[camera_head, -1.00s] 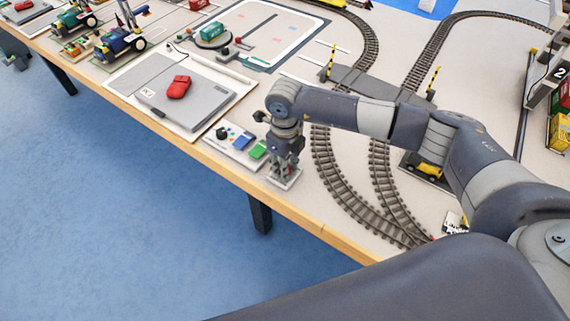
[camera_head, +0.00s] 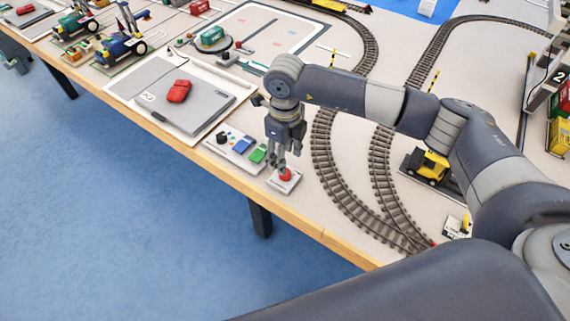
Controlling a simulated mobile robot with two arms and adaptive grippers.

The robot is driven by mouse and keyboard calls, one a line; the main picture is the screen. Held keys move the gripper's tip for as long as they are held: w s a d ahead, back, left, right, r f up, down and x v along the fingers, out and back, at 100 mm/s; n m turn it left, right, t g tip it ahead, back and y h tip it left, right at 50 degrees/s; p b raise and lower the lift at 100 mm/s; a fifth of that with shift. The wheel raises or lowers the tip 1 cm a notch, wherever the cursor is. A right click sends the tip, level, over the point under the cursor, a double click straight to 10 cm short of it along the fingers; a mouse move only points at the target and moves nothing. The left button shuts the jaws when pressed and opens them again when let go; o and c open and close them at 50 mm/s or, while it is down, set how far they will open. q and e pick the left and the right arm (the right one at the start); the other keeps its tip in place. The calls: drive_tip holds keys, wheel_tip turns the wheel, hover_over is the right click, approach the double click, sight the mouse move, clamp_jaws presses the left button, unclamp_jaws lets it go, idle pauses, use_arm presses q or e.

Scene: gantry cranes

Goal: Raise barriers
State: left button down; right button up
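A red push button (camera_head: 285,174) on a small pale base (camera_head: 284,187) stands near the table's front edge. My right gripper (camera_head: 276,165) points down just above and beside it; its fingers look close together, but whether they are fully shut is unclear. I see nothing held. Two yellow-and-black striped barrier posts stand upright by the tracks, one left (camera_head: 331,61) and one right (camera_head: 433,80). My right arm hides the crossing between them. My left gripper cannot be made out.
A small panel with blue and green blocks (camera_head: 240,146) lies left of the button. Curved railway tracks (camera_head: 326,160) run to the right. A yellow vehicle (camera_head: 430,167) sits under my arm.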

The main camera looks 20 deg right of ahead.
wheel_tip(320, 180, up, 6)
drive_tip(key=shift+f, duration=0.15)
drive_tip(key=shift+f, duration=0.1)
idle(0.5)
